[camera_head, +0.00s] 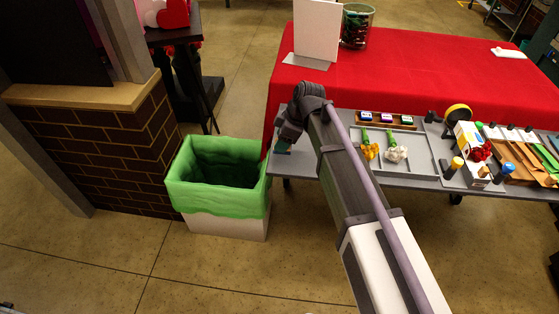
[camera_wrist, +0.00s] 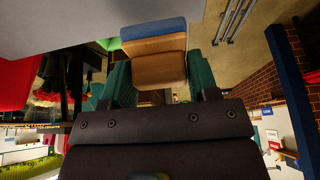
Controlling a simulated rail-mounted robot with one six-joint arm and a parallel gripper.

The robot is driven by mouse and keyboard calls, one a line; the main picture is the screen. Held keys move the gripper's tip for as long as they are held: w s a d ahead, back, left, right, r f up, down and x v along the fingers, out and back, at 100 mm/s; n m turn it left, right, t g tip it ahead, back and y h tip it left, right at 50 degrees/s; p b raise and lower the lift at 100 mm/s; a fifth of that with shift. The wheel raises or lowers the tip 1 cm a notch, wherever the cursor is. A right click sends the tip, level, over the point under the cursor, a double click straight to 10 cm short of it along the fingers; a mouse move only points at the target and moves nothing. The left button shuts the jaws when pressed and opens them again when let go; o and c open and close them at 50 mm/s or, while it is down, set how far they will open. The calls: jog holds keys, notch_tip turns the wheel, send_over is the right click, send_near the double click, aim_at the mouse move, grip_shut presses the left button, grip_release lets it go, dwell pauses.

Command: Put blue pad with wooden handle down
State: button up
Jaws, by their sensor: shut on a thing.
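The blue pad (camera_wrist: 153,28) with its wooden handle (camera_wrist: 158,62) is between my gripper's teal fingers in the wrist view. My gripper (camera_wrist: 158,75) is shut on the wooden handle, with the blue face pointing away from the palm. In the head view my gripper (camera_head: 283,143) is at the left end of the grey work table (camera_head: 300,166). Only a small blue patch of the pad shows there, low at the fingertips. The blue edge is close to a pale grey surface (camera_wrist: 60,22) in the wrist view; I cannot tell whether they touch.
A bin with a green liner (camera_head: 217,190) stands on the floor just left of the table end. A tray (camera_head: 385,150) with yellow and white flowers lies right of my arm. A red-covered table (camera_head: 420,70) is behind. The right side of the work table is crowded.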

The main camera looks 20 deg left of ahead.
aim_at(282, 159)
notch_tip(282, 159, down, 5)
jog(key=b, duration=0.4)
jog(key=shift+f, duration=0.2)
jog(key=shift+r+p, duration=0.35)
jog(key=shift+f, duration=0.3)
jog(key=o, duration=0.8)
jog(key=shift+r, duration=0.1)
jog(key=shift+o, duration=0.2)
jog(key=p+v, duration=1.1)
jog(key=v, duration=0.1)
jog(key=shift+r, duration=0.25)
jog(key=shift+a, duration=0.1)
